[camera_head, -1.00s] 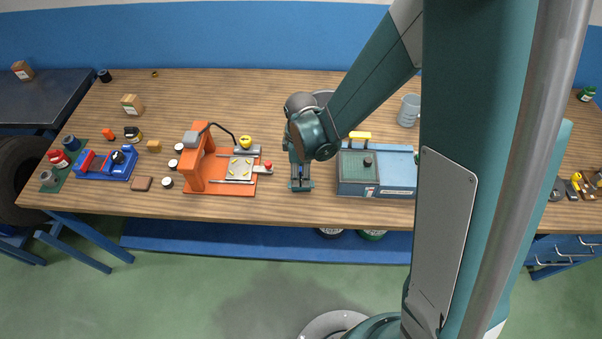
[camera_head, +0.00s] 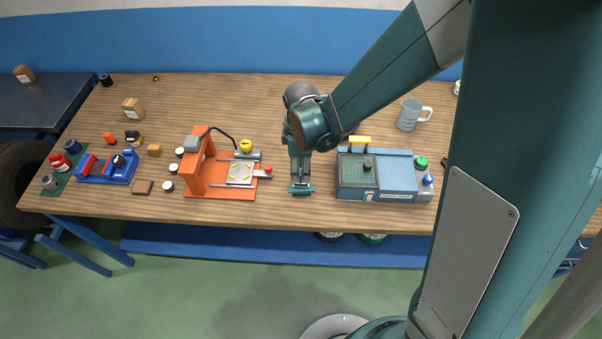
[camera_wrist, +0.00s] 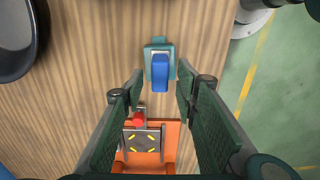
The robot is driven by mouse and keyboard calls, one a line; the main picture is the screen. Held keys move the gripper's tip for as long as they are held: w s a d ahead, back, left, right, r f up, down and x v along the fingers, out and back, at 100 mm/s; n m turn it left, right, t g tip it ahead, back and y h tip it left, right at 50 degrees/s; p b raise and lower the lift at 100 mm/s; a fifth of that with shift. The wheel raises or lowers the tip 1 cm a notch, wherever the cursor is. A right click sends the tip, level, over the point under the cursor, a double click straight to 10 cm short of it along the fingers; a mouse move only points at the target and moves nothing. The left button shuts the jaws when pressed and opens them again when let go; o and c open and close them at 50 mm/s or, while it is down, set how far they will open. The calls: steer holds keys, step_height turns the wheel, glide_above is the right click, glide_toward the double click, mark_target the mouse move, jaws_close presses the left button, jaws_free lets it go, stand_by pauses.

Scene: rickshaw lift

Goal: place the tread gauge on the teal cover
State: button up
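A blue, narrow block (camera_wrist: 160,72), which looks like the tread gauge, shows in the wrist view over a small teal piece (camera_wrist: 151,46) on the wooden bench, seemingly the teal cover. I cannot tell how firmly the block rests on it. In the head view the teal piece (camera_head: 301,191) lies near the bench's front edge; the block is hard to make out there. My gripper (camera_wrist: 157,90) points down above them, its two dark green fingers apart on either side of the block with visible gaps. In the head view my wrist hides part of this spot.
An orange press (camera_head: 197,170) stands left of the teal piece, its red knob close by. A blue-grey machine (camera_head: 395,178) with a dark green top plate stands to the right. A grey mug (camera_head: 409,115) is behind it. Bench behind my wrist is mostly clear.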

steer(key=shift+r, duration=3.65)
steer(key=s+d+r+m+t, duration=0.35)
steer(key=d+r+m, duration=0.45)
steer(key=d+r, duration=0.5)
steer(key=s+d+r+m+t, duration=0.3)
steer(key=s+d+r+m, duration=0.3)
steer(key=s+d+m, duration=0.4)
steer(key=shift+s+d+r+t, duration=0.2)
steer(key=shift+d+t, duration=0.15)
steer(key=shift+d, duration=0.65)
steer(key=shift+f, duration=0.2)
step_height(320, 180, down, 7)
steer(key=b, duration=0.6)
steer(key=shift+b, duration=0.4)
